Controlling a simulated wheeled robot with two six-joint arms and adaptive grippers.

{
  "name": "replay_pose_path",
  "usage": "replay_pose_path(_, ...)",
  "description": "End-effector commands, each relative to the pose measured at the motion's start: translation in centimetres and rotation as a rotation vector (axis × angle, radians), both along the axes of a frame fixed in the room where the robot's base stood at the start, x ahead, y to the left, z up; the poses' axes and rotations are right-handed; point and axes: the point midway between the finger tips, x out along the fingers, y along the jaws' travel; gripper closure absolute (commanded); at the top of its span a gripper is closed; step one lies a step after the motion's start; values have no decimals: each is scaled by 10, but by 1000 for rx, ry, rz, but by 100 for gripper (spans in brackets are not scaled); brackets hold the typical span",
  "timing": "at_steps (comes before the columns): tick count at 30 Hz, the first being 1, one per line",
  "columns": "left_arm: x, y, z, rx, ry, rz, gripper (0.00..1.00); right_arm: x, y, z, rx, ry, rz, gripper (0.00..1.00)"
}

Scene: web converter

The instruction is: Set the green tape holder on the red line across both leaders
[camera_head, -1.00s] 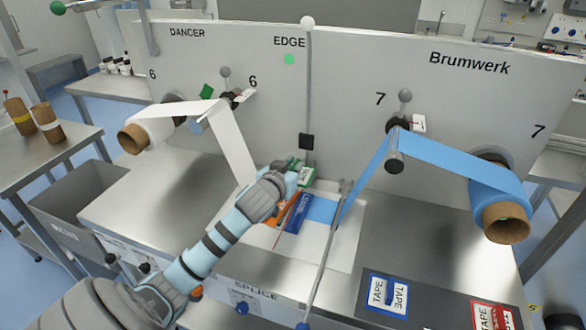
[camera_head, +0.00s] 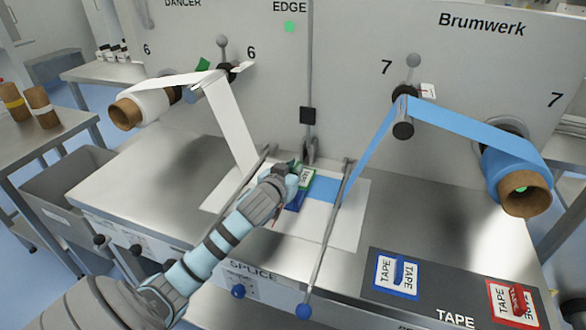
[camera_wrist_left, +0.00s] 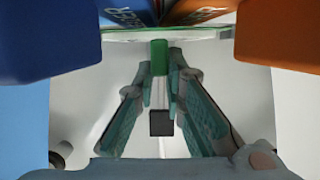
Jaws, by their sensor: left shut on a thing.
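The white leader (camera_head: 232,125) comes down from the left roll to the table. The blue leader (camera_head: 322,190) lies on the table just right of the holder. A thin red mark (camera_head: 275,222) shows beside my wrist; most of the red line is hidden. I cannot tell whether the holder touches the leaders. My right gripper is not in view.
A blue block (camera_head: 295,201) sits close in front of the holder; an orange block (camera_wrist_left: 283,35) shows in the wrist view. Two grey bars, left (camera_head: 252,172) and right (camera_head: 331,230), flank the splice area. Blue (camera_head: 397,273) and red (camera_head: 512,304) tape holders lie front right.

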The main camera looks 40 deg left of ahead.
Motion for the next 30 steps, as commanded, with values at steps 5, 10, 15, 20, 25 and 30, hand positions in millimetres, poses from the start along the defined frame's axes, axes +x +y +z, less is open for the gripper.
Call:
replay_pose_path(5,0,0,0,0,0,0,100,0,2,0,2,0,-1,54)
replay_pose_path(10,0,0,-4,0,0,0,100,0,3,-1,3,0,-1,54)
replay_pose_path(15,-1,0,-7,0,1,0,100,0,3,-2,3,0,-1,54)
replay_pose_path(20,-1,0,-10,0,1,0,88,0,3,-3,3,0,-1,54)
replay_pose_path(25,-1,0,-10,0,1,0,66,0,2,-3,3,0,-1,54)
replay_pose_path(30,-1,0,-10,0,0,0,66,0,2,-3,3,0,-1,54)
